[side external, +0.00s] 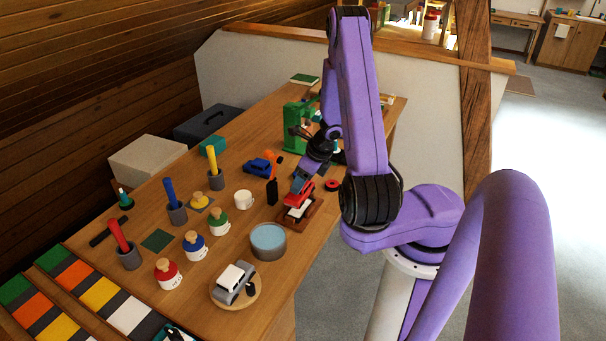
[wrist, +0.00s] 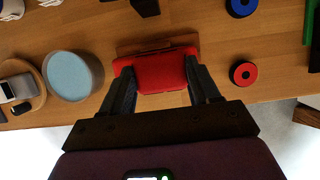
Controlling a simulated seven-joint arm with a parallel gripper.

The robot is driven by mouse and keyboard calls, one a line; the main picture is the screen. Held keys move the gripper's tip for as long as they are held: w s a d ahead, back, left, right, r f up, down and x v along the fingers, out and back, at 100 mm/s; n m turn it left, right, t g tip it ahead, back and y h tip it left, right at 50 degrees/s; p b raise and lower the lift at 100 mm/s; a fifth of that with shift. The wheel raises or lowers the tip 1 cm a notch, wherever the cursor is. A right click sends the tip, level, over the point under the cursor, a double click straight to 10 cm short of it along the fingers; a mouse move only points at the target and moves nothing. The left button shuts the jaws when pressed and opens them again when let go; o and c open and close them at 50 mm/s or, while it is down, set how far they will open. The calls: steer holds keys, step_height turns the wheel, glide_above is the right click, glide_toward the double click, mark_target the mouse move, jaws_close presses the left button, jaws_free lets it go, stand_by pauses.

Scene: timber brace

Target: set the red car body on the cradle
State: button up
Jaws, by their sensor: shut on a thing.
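The red car body (side external: 301,194) is between my gripper's fingers, right above the brown wooden cradle (side external: 291,218) near the table's front edge. In the wrist view the red car body (wrist: 163,73) is gripped at its left and right sides by my gripper (wrist: 160,84). The cradle (wrist: 128,48) shows there as a brown strip beyond the body; the rest is hidden beneath it. A pale part shows between body and cradle in the side view. I cannot tell whether the body touches the cradle.
A grey tub with a blue top (side external: 268,241) and a grey-and-white car on a round board (side external: 233,283) stand nearby. A red ring (wrist: 243,73) lies right of the gripper.

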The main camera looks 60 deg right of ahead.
steer(key=shift+f, duration=1.95)
steer(key=o, duration=1.2)
steer(key=shift+r, duration=3.6)
